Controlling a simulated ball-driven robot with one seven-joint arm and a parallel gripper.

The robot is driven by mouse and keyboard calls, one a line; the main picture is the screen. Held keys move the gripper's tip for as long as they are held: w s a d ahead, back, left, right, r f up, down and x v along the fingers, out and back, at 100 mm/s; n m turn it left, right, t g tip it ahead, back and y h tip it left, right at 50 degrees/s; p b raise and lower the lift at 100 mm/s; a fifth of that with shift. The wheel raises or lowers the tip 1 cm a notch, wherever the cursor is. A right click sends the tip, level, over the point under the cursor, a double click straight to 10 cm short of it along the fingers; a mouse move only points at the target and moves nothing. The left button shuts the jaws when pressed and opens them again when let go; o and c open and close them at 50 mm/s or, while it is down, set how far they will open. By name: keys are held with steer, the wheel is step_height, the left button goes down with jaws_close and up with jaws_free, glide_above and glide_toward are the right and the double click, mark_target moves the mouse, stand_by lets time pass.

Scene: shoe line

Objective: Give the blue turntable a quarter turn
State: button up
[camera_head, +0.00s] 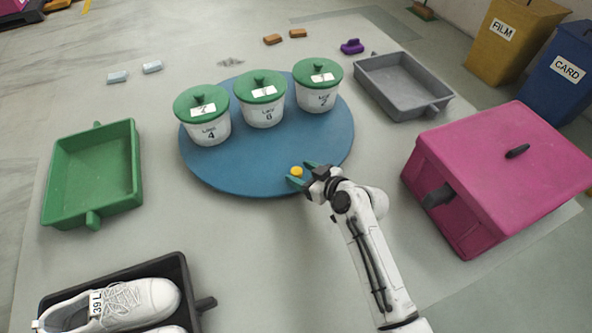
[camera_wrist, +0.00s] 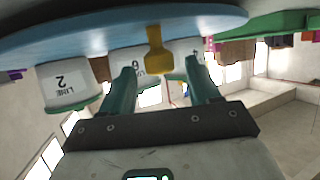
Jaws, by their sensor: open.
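The blue turntable (camera_head: 275,160) lies flat on the grey table. A yellow peg (camera_head: 297,171) stands near its front right edge. Three white tubs with green lids stand on it: one labelled 4 (camera_head: 208,128), one labelled 6 (camera_head: 265,113) and one labelled 2 (camera_head: 318,97). My gripper (camera_head: 302,175) is open at the turntable's front edge, with its green fingers apart near the peg. In the wrist view, which is upside down, the yellow peg (camera_wrist: 158,50) shows between the two fingers; whether either touches it I cannot tell.
A magenta box (camera_head: 475,215) stands right of my arm. A green tray (camera_head: 138,170) is at left, a grey tray (camera_head: 415,108) at back right, and a black tray (camera_head: 187,285) with white shoes at front left. Small orange, purple and pale blocks lie at the back.

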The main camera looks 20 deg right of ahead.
steer(key=shift+x, duration=1.35)
jaws_close()
